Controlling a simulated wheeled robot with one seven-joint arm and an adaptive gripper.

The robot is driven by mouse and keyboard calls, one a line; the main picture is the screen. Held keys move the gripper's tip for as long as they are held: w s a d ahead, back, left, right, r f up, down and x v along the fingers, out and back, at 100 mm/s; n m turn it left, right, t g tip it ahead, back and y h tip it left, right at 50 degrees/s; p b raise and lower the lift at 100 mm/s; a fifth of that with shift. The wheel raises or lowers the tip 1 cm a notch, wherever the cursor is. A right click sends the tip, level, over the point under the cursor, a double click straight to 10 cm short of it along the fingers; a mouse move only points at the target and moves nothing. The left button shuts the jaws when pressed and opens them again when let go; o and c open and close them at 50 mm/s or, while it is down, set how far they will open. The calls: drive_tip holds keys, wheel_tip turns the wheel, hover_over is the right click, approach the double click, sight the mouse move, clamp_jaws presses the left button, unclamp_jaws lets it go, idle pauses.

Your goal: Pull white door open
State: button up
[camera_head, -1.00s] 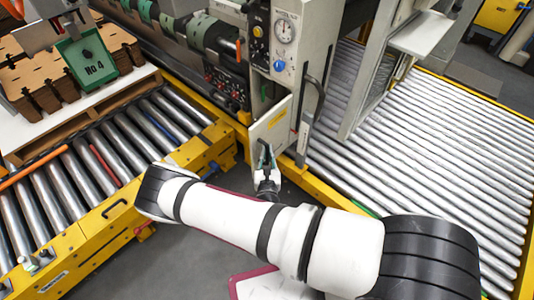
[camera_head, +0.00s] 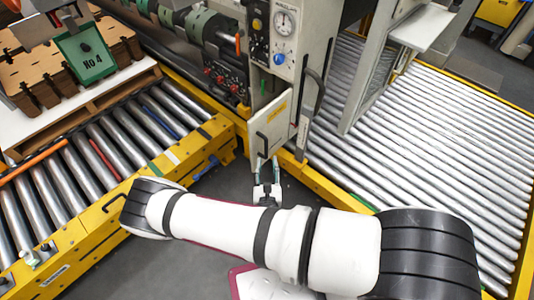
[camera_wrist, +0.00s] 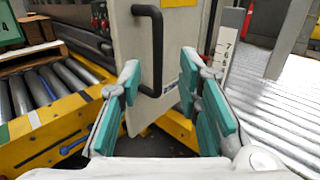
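The white door (camera_head: 279,122) is a small panel on the grey machine cabinet, with a yellow label and a black bar handle (camera_head: 262,142). It stands out at an angle from the cabinet, with a dark gap visible above its top edge. In the wrist view the door (camera_wrist: 181,58) fills the upper middle, and its upright handle (camera_wrist: 157,50) is in front of it. My gripper (camera_head: 267,163) is just in front of the door's lower part. Its teal-padded fingers (camera_wrist: 160,88) are wide apart, with nothing gripped between them.
A roller conveyor with a yellow frame (camera_head: 205,150) stands on the left. Another roller bed (camera_head: 430,130) is on the right, with its yellow rail (camera_head: 325,185) close to the door. Grey floor (camera_head: 215,183) is open below the gripper.

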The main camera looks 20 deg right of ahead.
drive_tip(key=shift+v, duration=2.1)
drive_tip(key=s+d+r+m+g+h+p, duration=0.1)
drive_tip(key=d+r+m+g+h, duration=0.3)
drive_tip(key=r+m, duration=0.45)
drive_tip(key=s+d+r+m+g+h+p, duration=0.1)
drive_tip(key=d+r+m+g+h, duration=0.35)
drive_tip(key=r, duration=0.65)
drive_tip(key=s+d+r+m+g+h+p, duration=0.1)
drive_tip(key=r+m+g+h, duration=0.2)
drive_tip(key=r+m+g, duration=0.5)
drive_tip(key=s+d+r+m+g+y+p, duration=0.1)
drive_tip(key=s+d+r+m+g+y, duration=0.2)
drive_tip(key=s+r+m+y, duration=0.65)
drive_tip(key=s+a+r+m+t+y+p, duration=0.1)
drive_tip(key=s+a+r+t+y, duration=0.2)
drive_tip(key=r, duration=0.4)
drive_tip(key=s+a+r+m+t+y+p, duration=0.1)
drive_tip(key=s+a+r+t+y, duration=0.1)
drive_tip(key=s+r, duration=0.4)
drive_tip(key=shift+s+a+r+t+y, duration=0.35)
drive_tip(key=shift+r+t+y, duration=0.3)
drive_tip(key=shift+r+y, duration=0.2)
drive_tip(key=shift+m, duration=0.25)
